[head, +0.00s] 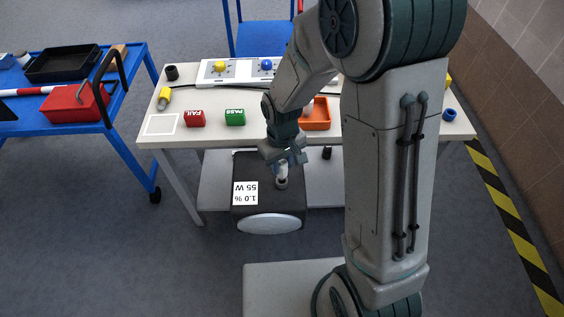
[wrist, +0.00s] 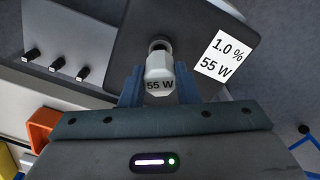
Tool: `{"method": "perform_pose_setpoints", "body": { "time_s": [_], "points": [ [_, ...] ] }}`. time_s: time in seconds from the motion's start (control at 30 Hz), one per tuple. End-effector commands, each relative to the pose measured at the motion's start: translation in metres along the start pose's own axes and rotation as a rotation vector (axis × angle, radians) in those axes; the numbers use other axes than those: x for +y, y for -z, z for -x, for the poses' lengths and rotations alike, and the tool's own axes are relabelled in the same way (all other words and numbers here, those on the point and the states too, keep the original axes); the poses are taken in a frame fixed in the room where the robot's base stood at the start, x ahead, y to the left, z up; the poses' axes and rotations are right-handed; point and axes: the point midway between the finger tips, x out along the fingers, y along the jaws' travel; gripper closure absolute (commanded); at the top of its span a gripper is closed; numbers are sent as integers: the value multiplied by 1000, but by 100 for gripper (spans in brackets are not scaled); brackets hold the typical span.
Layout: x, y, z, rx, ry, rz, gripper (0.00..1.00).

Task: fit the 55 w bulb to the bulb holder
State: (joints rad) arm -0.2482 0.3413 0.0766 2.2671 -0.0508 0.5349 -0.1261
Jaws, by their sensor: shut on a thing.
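The 55 W bulb (wrist: 159,69) is white and faceted, with "55 W" printed on its side. My gripper (wrist: 158,84) is shut on it, one blue-grey finger on each side. The bulb's far end is at the small round bulb holder (wrist: 160,45) on the dark box; I cannot tell whether it is seated. In the head view, my gripper (head: 284,163) is over the dark box (head: 263,205), with the bulb (head: 281,171) pointing down at the grey holder (head: 282,184). The box's white label (head: 245,193) reads "1.0 % 55 W".
The white table (head: 215,140) behind the box carries a red FAIL block (head: 194,118), a green PASS block (head: 235,117) and an orange tray (head: 316,115). A small black cylinder (head: 327,153) stands right of the box. A blue cart (head: 100,120) is at the left.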

Motion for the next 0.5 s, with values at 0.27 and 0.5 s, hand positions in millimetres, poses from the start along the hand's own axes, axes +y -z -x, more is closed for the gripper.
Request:
{"method": "perform_pose_setpoints", "body": {
  "time_s": [0.27, 0.5],
  "points": [
    [0, 0, -4, 0, 0, 0, 100],
    [0, 0, -11, 0, 0, 0, 100]
  ]
}}
